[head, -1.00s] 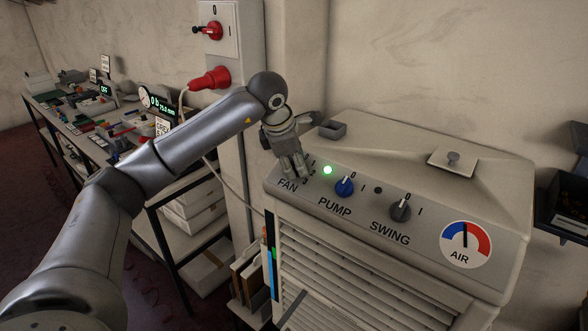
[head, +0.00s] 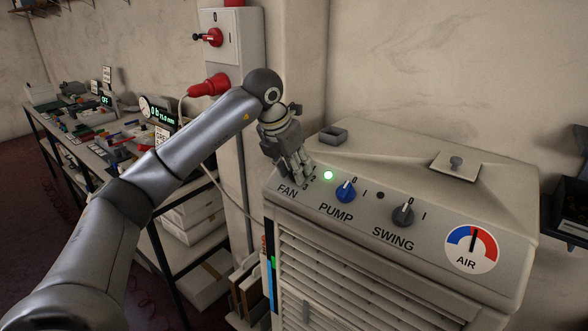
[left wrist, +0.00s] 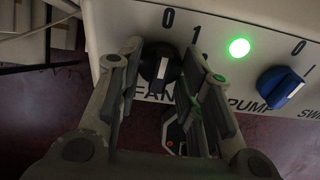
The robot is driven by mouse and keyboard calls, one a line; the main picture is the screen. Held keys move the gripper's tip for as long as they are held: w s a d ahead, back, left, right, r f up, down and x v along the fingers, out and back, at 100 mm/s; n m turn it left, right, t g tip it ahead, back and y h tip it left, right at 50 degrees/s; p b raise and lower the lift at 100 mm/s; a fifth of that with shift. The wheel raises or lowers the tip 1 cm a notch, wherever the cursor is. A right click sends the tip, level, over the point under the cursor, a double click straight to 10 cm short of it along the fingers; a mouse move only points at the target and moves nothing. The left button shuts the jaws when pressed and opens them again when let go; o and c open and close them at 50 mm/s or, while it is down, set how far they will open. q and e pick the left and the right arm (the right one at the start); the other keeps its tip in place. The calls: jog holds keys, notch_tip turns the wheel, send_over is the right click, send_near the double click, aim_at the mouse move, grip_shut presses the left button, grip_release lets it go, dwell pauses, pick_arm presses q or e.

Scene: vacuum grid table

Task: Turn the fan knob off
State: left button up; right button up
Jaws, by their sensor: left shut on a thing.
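My left gripper (head: 300,178) reaches down onto the left end of the cooler's control panel, above the FAN label. It hides the fan knob in the head view. In the left wrist view, the black fan knob (left wrist: 151,62) sits between my left gripper's fingers (left wrist: 158,86), which are shut on it. Its white pointer line stands nearly upright in that picture, roughly towards the 0 mark; the 1 mark is to the right. A green light (head: 328,175) is lit right of the knob; it also shows in the left wrist view (left wrist: 239,47). My right gripper is not in view.
A wall switch box (head: 228,50) with a red plug (head: 209,86) is behind my arm. A cluttered bench (head: 90,150) stands left.

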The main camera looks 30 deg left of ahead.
pick_arm(q)
jog(key=shift+r+n, duration=0.2)
jog(key=shift+n, duration=0.2)
jog(key=o, duration=1)
jog(key=shift+f, duration=0.1)
jog(key=shift+o, duration=0.2)
jog(key=v, duration=1.2)
jog(key=shift+f, duration=0.15)
